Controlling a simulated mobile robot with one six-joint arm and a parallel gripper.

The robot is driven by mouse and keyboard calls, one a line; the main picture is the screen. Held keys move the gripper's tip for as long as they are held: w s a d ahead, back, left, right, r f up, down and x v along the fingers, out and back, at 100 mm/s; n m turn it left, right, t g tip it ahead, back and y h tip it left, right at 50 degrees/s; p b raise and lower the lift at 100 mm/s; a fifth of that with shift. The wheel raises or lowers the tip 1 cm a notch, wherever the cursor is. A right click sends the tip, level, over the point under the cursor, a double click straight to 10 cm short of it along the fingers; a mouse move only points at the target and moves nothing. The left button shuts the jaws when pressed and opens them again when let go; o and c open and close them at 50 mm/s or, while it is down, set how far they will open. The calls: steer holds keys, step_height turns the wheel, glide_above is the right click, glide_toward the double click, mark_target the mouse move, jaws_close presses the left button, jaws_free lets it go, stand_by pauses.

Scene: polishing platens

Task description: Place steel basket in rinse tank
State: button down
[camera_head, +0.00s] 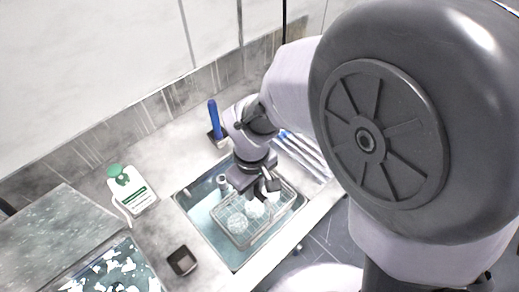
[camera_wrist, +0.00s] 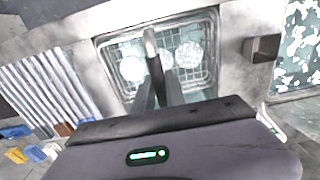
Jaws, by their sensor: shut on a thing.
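The steel basket (camera_head: 270,226) is a wire frame holding several whitish round pieces. It lies within the outline of the rinse tank (camera_head: 203,214), a rectangular basin of pale blue-green water set in the counter. My gripper (camera_head: 268,186) is above the basket, shut on its upper part, likely a handle. In the wrist view my gripper (camera_wrist: 152,46) reaches over the basket (camera_wrist: 207,72), and the tank rim (camera_wrist: 104,42) surrounds it. The fingers hide part of the basket's middle. I cannot tell whether the basket rests on the tank floor or hangs.
A white bottle with a green top (camera_head: 130,188) stands left of the tank. A small dark box (camera_head: 182,262) sits near the tank's left corner. A blue-handled item (camera_head: 214,120) stands behind, and pale ribbed strips (camera_head: 303,155) lie to the right. A white-speckled surface (camera_head: 110,272) is at lower left.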

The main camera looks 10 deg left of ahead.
step_height(320, 180, down, 18)
steer(key=b, duration=0.7)
steer(key=shift+f, duration=0.2)
steer(key=c, duration=1.4)
jaws_free()
steer(key=shift+o, duration=0.2)
